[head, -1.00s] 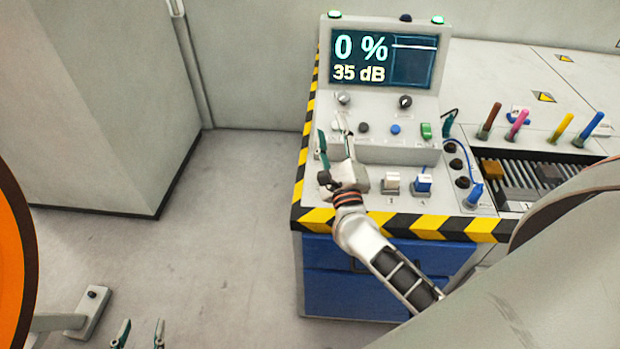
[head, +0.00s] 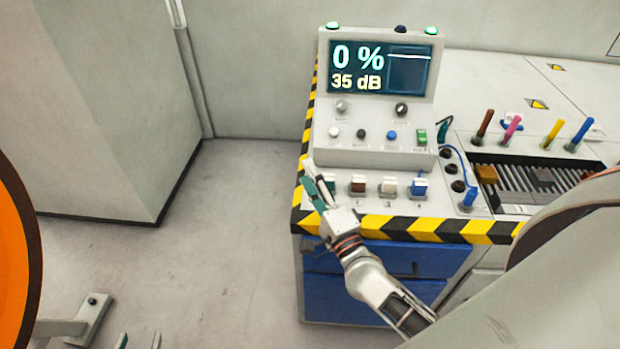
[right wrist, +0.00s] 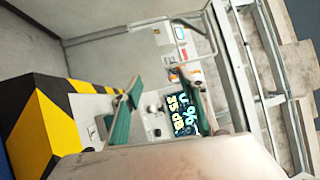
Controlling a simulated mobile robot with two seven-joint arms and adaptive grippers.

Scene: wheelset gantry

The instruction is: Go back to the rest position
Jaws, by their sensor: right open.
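My right gripper (head: 316,184) is over the front left corner of the control console (head: 375,157). Its green-padded fingers are apart and nothing is between them. In the right wrist view both fingers of the right gripper (right wrist: 160,86) show, with the console screen beyond. Whether a finger touches the panel I cannot tell. My left gripper (head: 139,342) shows only its two fingertips at the bottom edge of the head view. They are apart and the space between them is empty.
The console screen (head: 381,68) reads 0 % and 35 dB. Several rocker switches, such as the blue one (head: 420,187), line the console front. Coloured probes (head: 553,134) stand at the right. A striped edge (head: 425,228) borders the console. Floor (head: 220,250) left of it is clear.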

